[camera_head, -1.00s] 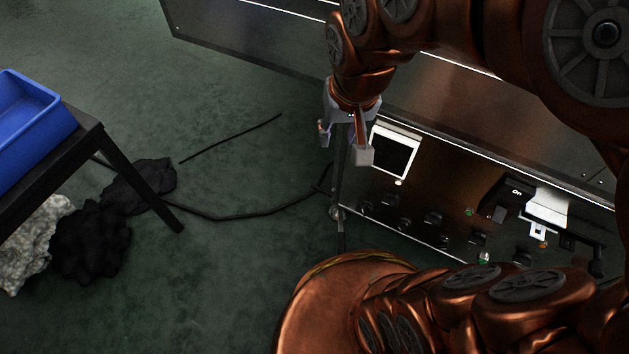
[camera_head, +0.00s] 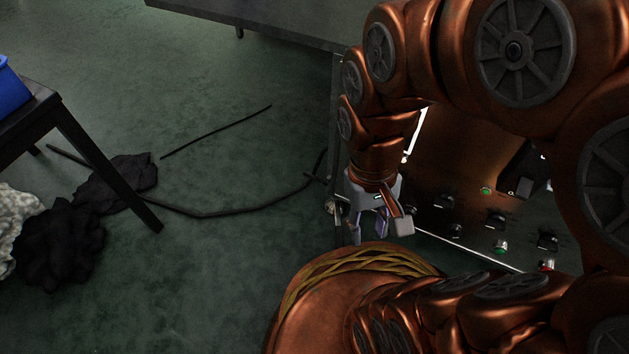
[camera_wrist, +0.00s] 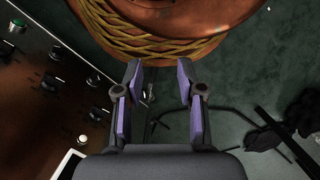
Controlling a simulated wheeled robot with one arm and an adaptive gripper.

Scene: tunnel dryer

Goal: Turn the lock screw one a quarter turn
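My gripper (camera_head: 380,228) hangs at the left end of the control panel (camera_head: 425,218), in front of its face. It also shows in the wrist view (camera_wrist: 158,75), where the two purple-padded fingers stand wide apart with nothing gripped. A small silver fitting (camera_head: 335,208) sits at the panel's left edge, just left of my gripper. A small bright metal piece (camera_wrist: 149,93) shows between the fingers in the wrist view, apart from both pads. I cannot tell for sure whether either is lock screw one. My arm hides much of the panel.
Black knobs (camera_head: 496,222) and a green button (camera_head: 501,246) sit on the panel. A dark cable (camera_head: 215,215) and dark cloth heaps (camera_head: 60,245) lie on the green floor. A black table (camera_head: 95,160) with a blue bin (camera_head: 10,90) stands left. Floor between is mostly clear.

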